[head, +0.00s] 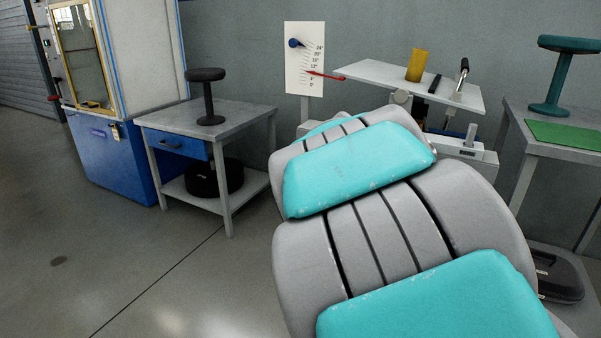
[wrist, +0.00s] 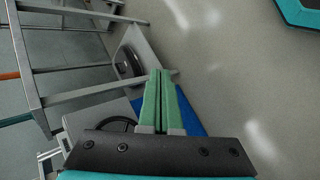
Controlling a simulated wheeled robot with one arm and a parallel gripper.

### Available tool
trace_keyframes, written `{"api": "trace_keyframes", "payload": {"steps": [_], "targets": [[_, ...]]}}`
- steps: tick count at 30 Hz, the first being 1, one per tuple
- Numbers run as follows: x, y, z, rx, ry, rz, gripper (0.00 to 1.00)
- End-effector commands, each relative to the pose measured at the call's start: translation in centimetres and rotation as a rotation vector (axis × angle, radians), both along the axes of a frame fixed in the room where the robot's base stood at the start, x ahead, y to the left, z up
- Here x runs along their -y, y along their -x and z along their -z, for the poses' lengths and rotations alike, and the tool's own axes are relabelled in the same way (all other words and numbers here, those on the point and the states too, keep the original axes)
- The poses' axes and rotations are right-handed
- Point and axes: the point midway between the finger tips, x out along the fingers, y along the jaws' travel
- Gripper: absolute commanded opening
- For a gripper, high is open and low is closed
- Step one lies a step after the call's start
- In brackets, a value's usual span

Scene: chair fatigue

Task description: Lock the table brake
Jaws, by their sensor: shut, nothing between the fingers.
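A white tilted tabletop (head: 372,74) stands at the back, behind the grey seat shell. A lever with a dark knob (head: 463,70) rises at its right end. A short upright handle (head: 470,134) shows on the light base below it. I cannot tell which of these, if either, is the table brake. My gripper (wrist: 161,72) shows only in the wrist view. Its green fingers are shut together and empty, pointing over the floor near grey frame legs and a blue surface. The gripper does not show in the head view.
A large grey shell (head: 300,250) with teal pads (head: 355,170) fills the foreground. A marked white scale board (head: 304,58) stands behind. A grey workbench (head: 238,115) with a black stool (head: 207,95) is left. Another bench (head: 575,151) is right. Floor at left is clear.

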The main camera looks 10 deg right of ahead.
Motion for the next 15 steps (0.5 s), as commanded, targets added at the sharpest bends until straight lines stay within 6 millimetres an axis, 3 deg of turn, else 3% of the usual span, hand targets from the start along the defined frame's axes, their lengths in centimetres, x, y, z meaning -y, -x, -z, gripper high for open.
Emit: {"api": "trace_keyframes", "payload": {"steps": [7,11,15], "targets": [[1.5,-9.6,-3.3,-0.011,0.286,-0.139,0.00],[0.6,-14.9,-4.4,-0.020,0.419,-0.238,0.00],[-1.7,-20.8,-4.7,-0.032,0.552,-0.360,0.00]]}}
